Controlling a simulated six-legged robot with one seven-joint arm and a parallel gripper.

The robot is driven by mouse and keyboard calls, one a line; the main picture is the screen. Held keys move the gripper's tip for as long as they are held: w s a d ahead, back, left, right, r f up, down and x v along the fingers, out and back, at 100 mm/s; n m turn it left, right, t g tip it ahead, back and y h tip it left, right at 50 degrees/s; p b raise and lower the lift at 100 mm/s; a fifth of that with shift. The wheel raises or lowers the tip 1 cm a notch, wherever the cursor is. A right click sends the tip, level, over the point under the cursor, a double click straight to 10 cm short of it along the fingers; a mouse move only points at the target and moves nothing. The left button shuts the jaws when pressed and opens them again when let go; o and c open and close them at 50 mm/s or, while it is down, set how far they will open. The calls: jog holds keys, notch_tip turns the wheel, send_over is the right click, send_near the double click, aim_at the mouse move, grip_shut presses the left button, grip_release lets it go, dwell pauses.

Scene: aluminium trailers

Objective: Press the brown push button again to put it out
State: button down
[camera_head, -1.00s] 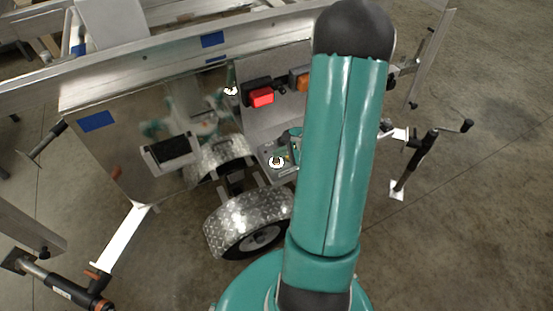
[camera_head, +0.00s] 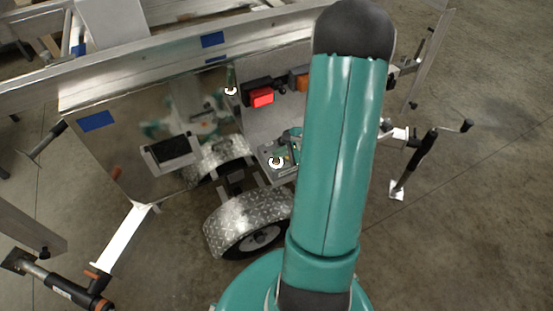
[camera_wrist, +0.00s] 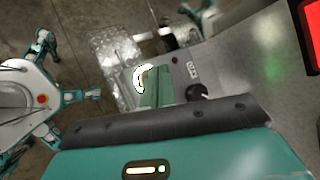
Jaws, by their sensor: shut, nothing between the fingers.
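The push button (camera_head: 275,162) is on the grey panel beside the wheel guard, with a white lit ring around it. Its brown cap is hard to make out. In the wrist view the bright ring (camera_wrist: 141,79) shows as an arc, its right part hidden by a teal finger. My gripper (camera_wrist: 153,86) is shut and empty, its tip right at the button. I cannot tell whether it touches. In the head view my arm hides most of the gripper; only small teal parts show beside the button.
A lit red lamp (camera_head: 262,98) and an orange lamp (camera_head: 299,79) are on the upright panel behind. A black knob (camera_wrist: 197,91) stands right of the button. The shiny wheel guard (camera_head: 240,212) is below. A mirror-like panel on the left reflects the scene.

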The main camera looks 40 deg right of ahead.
aim_at(280, 161)
jog(key=shift+f, duration=0.1)
jog(key=shift+f, duration=0.35)
jog(key=shift+f, duration=0.25)
dwell(0.7)
jog(key=shift+r, duration=0.7)
jog(key=shift+r, duration=3)
